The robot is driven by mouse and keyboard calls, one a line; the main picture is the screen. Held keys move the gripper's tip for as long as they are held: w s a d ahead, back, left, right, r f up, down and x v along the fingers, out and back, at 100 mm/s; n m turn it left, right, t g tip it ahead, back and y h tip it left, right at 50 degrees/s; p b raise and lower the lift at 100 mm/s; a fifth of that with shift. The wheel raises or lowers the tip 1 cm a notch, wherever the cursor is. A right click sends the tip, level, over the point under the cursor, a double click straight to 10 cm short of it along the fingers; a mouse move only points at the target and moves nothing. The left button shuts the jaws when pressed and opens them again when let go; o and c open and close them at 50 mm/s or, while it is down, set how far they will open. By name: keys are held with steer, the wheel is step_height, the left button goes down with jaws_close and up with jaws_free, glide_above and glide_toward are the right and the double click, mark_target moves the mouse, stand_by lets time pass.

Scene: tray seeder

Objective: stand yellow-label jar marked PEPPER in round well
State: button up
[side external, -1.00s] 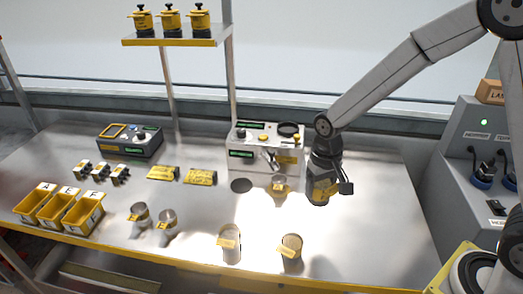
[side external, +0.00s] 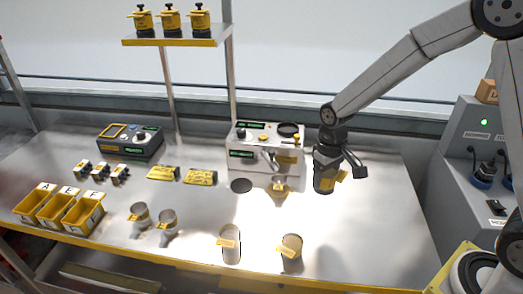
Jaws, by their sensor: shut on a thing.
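My gripper (side external: 329,158) is shut on a jar (side external: 323,181) with a yellow label, to the right of the seeder machine. The jar hangs roughly upright, slightly tilted, and appears clear of the table; its lettering is too small to read. A dark round spot (side external: 241,185) lies flat on the table in front of the machine, and a dark round opening (side external: 288,130) shows on the machine's top. I cannot tell which of them is the round well. Two yellow-tagged jars stand near the front edge, the left one (side external: 231,245) and the right one (side external: 291,253).
The seeder machine (side external: 246,142) stands at the back, with a small tagged cup (side external: 280,190) before it. Two more tagged jars (side external: 140,215) stand left of centre, near the yellow bins (side external: 82,217). The table (side external: 375,215) is clear at the right.

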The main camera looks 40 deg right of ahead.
steer(key=shift+a, duration=0.1)
steer(key=shift+s+a+m, duration=0.4)
steer(key=shift+a+m, duration=0.2)
steer(key=shift+a, duration=0.15)
steer(key=s+a+f+m, duration=0.1)
steer(key=s+a+m, duration=0.8)
steer(key=a+m, duration=0.2)
steer(key=shift+s+a+f+m, duration=0.2)
steer(key=shift+s+a+m, duration=0.05)
steer(key=shift+s+m, duration=0.1)
steer(key=shift+w, duration=0.1)
steer(key=w+a+f, duration=0.1)
steer(key=w, duration=0.1)
steer(key=w+f, duration=0.1)
steer(key=w, duration=0.2)
steer(key=w+a+f, duration=0.1)
steer(key=w+f, duration=0.1)
steer(key=w, duration=0.1)
steer(key=shift+w+a, duration=0.1)
steer(key=shift+a, duration=0.25)
steer(key=w+f, duration=0.1)
steer(key=w+a+f, duration=0.1)
steer(key=f, duration=0.1)
steer(key=shift+w+f, duration=0.2)
steer(key=shift+w, duration=0.2)
steer(key=shift+w+a+f, duration=0.15)
steer(key=shift+w+f, duration=0.4)
steer(key=shift+f, duration=0.1)
